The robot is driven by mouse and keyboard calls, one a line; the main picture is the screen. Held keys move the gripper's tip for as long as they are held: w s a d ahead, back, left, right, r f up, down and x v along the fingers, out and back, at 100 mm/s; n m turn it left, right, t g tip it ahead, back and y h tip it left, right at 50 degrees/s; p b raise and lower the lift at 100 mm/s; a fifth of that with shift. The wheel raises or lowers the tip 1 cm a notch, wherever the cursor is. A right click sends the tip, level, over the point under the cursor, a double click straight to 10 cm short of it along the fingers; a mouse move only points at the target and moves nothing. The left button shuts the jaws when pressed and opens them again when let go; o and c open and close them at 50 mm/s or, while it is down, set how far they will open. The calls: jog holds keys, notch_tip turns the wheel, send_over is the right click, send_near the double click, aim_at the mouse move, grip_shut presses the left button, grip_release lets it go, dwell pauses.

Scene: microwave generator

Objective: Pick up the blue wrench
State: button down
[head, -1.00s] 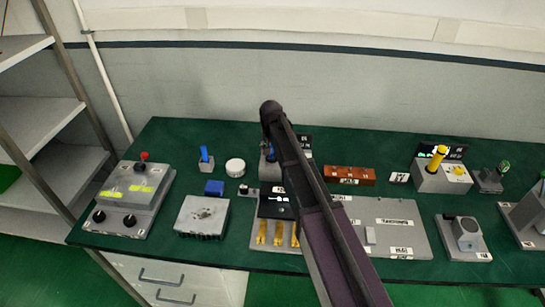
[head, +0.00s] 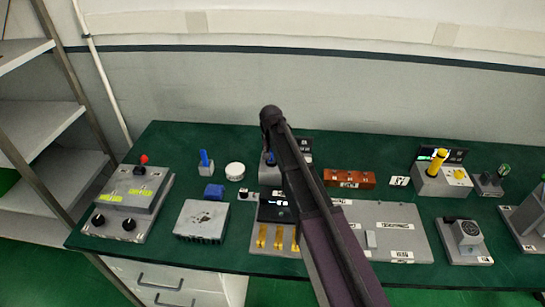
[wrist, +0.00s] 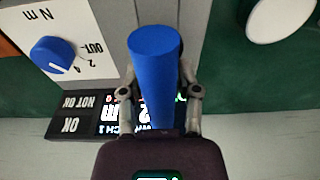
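The blue wrench (wrist: 155,75) shows in the wrist view as a thick blue cylindrical handle in the middle, its round end at the top. My gripper (wrist: 160,66) has one finger on each side of this handle. The fingers look very near its sides, but the handle partly covers the tips, so I cannot tell whether they press on it. In the head view my dark arm reaches over the bench to a grey station (head: 269,174), where a bit of blue shows beside the arm. My fingers are hidden there.
The station has a blue knob (wrist: 54,55) and a lit display (wrist: 118,115). A white round piece (head: 235,171), a second blue-handled item (head: 205,159) in a small holder and a blue block (head: 213,191) stand to the left. A brown block (head: 349,178) lies to the right.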

jog(key=shift+r, duration=0.1)
dwell(0.4)
notch_tip(320, 180, up, 10)
jog(key=p, duration=1)
jog(key=shift+f, duration=0.2)
dwell(0.4)
notch_tip(320, 180, down, 3)
jog(key=b, duration=0.3)
jog(key=shift+s, duration=0.1)
dwell(0.5)
